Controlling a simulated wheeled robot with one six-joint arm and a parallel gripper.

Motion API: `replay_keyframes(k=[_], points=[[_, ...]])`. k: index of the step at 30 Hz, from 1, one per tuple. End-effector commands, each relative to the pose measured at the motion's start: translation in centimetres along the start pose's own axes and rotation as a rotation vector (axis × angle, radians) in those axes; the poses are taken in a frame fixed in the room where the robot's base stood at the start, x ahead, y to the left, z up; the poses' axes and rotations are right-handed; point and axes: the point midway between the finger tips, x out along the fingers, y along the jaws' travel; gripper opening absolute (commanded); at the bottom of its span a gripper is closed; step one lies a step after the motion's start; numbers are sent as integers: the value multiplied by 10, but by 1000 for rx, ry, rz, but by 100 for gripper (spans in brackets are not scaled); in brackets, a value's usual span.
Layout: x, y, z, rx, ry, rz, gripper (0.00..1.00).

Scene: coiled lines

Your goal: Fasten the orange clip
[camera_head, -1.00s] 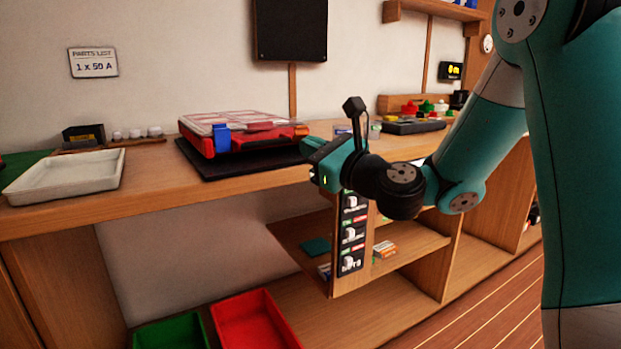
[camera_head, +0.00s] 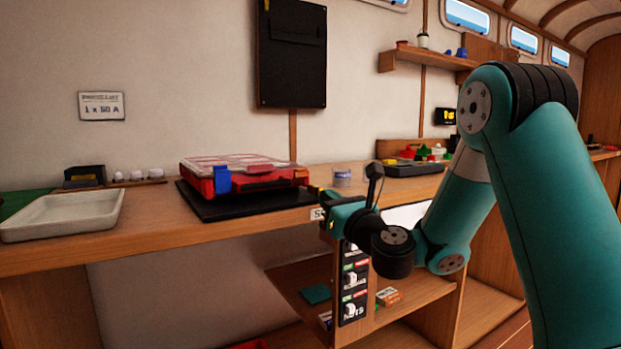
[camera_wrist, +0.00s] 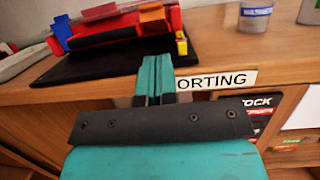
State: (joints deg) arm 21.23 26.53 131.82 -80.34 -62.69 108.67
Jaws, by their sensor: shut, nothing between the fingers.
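A red case (camera_head: 262,183) with a clear lid lies on a black mat on the bench. A blue clip (camera_head: 222,180) hangs on its front left; it also shows in the wrist view (camera_wrist: 62,30). In the wrist view, an orange clip (camera_wrist: 152,18) is at the right of the case front, beyond my fingertips. I cannot tell whether it is fastened. A small yellow piece (camera_wrist: 181,43) stands just right of it. My gripper (camera_wrist: 155,64) is shut and empty, in front of the bench edge and short of the case. In the head view my gripper (camera_head: 328,197) is right of the case.
The black mat (camera_head: 215,208) reaches near the bench's front edge. A white tray (camera_head: 65,213) is at the left. A small cup (camera_head: 342,177) stands right of the case. A label (camera_wrist: 220,80) is on the bench edge. Shelves with a switch panel (camera_head: 353,283) are below.

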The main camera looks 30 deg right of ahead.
Motion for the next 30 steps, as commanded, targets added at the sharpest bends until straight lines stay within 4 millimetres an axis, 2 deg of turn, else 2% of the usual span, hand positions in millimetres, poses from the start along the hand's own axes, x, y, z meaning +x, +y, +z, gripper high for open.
replay_keyframes(k=[1,6,12,17,30], points=[[13,1,8,-1,0,3,0],[43,1,7,-2,-1,2,0],[65,0,4,-2,0,1,0],[70,0,1,-2,0,0,0],[71,-1,3,-2,9,-2,0]])
